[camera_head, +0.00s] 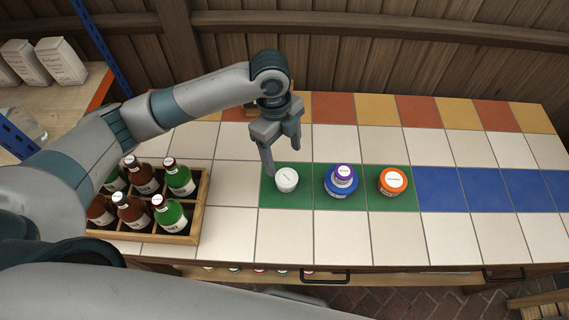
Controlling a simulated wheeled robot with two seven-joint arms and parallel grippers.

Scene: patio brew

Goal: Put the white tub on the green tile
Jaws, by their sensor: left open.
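The white tub (287,180) stands upright on the leftmost green tile (287,202), with its round labelled lid facing up. My left gripper (283,160) is open just above and behind the tub. One finger hangs near the tub's left side, and the other is behind it to the upper right. I cannot tell whether a finger touches the tub. My right gripper is out of view.
An orange tub (393,181) is on the right green tile. A wooden crate (203,206) of bottles stands left. Blue tiles (490,190) are clear.

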